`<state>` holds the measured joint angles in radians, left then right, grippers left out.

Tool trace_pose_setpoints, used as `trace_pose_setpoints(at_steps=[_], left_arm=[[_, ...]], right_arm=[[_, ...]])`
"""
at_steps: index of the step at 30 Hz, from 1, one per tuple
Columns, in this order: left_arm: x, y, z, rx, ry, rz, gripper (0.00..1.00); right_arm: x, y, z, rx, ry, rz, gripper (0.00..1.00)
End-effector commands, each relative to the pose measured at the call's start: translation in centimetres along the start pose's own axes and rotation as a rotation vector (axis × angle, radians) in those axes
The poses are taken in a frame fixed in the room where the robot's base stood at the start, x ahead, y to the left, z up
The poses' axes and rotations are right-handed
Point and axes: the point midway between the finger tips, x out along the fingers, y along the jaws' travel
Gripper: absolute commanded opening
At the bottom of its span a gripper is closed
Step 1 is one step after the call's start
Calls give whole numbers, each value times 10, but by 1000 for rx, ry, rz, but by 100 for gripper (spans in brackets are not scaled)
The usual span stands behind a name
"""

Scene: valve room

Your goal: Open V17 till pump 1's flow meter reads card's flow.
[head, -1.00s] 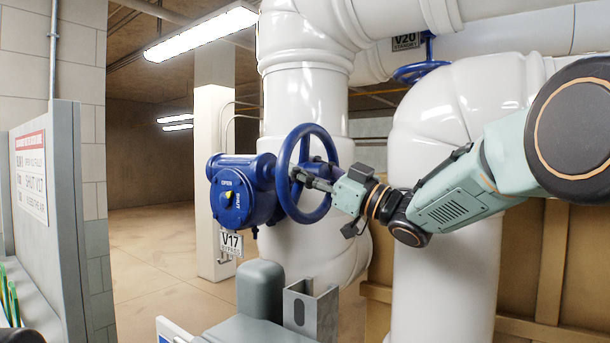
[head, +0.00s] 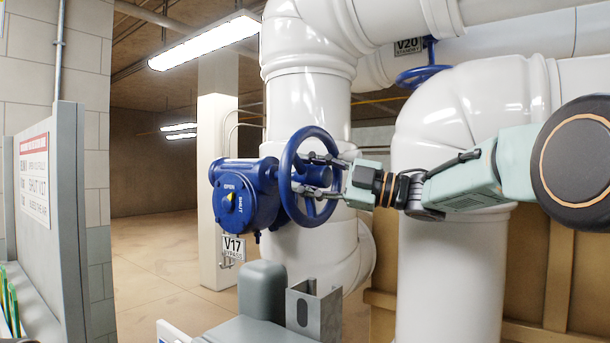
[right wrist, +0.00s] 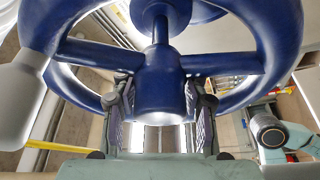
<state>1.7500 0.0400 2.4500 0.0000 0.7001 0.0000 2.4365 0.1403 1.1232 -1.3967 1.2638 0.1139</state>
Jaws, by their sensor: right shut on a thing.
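The blue V17 handwheel (head: 309,178) stands upright on the right of its blue gearbox (head: 240,195). The gearbox face carries the words OPEN and SHUT and a small yellow pointer (head: 230,197). My right gripper (head: 318,173) reaches in from the right and is shut on the middle of the wheel. In the right wrist view its fingers (right wrist: 160,110) lie on both sides of the blue hub (right wrist: 160,85), between the spokes. I see no flow meter. My left gripper is not in view.
A white sign with a red header (head: 34,178) is on the grey panel at left; its small text is blurred. The V20 handwheel (head: 423,76) is up behind the thick white pipes (head: 455,130). A grey bracket (head: 314,312) stands low in front of V17.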

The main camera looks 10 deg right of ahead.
Motion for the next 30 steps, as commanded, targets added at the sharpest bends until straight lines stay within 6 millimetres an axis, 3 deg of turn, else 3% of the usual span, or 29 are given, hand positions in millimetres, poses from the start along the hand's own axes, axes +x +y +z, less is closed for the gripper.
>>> trace_pose_setpoints(at_steps=[21,22,28,30], left_arm=[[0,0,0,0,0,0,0],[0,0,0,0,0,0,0],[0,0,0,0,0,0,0],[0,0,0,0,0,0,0]], right_arm=[[-1,-5,2,-60,1,-35,0],[-1,-5,2,-59,1,-35,45],[0,-4,1,-61,0,-32,62],[0,-4,1,-61,0,-31,62]])
